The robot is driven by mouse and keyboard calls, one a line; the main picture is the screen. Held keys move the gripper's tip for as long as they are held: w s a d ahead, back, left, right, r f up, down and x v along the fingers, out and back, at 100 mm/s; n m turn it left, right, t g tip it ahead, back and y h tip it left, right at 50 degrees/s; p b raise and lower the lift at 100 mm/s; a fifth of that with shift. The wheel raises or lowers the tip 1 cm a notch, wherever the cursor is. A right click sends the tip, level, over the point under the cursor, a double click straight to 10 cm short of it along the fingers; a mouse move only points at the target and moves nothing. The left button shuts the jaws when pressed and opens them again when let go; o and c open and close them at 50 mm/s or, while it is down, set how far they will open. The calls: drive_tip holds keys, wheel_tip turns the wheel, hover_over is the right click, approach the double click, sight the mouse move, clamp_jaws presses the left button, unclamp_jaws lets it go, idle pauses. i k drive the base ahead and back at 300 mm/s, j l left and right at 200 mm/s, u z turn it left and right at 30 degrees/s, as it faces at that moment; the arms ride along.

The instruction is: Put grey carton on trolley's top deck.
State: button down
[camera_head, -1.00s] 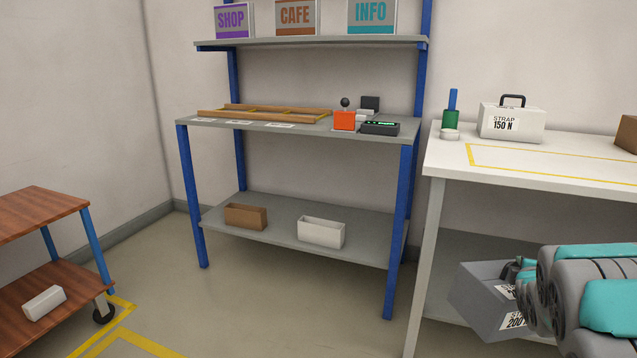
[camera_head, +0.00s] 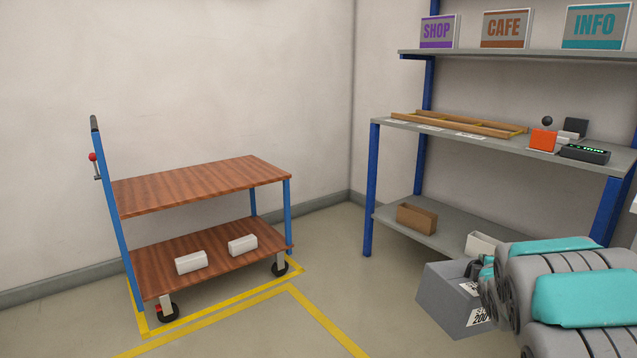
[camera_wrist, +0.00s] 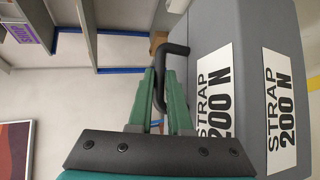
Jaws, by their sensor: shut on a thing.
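The grey carton (camera_head: 446,302) hangs at the lower right of the head view, held by my gripper (camera_head: 482,272). In the wrist view the carton (camera_wrist: 247,60) shows labels reading "STRAP 200 N", and my gripper (camera_wrist: 166,88) is shut on its dark handle (camera_wrist: 178,50). The trolley stands at the left of the head view, apart from the carton. Its wooden top deck (camera_head: 205,185) is bare.
A blue-legged workbench (camera_head: 395,128) at the right holds a wooden frame, an orange device and signs above. Its lower shelf holds a brown bin (camera_head: 416,218) and a white bin (camera_head: 482,245). Yellow floor lines (camera_head: 290,288) run around the trolley. Floor between trolley and bench is clear.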

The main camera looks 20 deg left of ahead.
sight(238, 173)
drive_tip(key=i+j+u, duration=0.2)
drive_tip(key=i+j, duration=0.55)
drive_tip(key=i, duration=0.15)
drive_tip(key=i+j, duration=0.6)
drive_tip(key=i, duration=0.15)
drive_tip(key=i+j, duration=0.6)
drive_tip(key=i, duration=0.1)
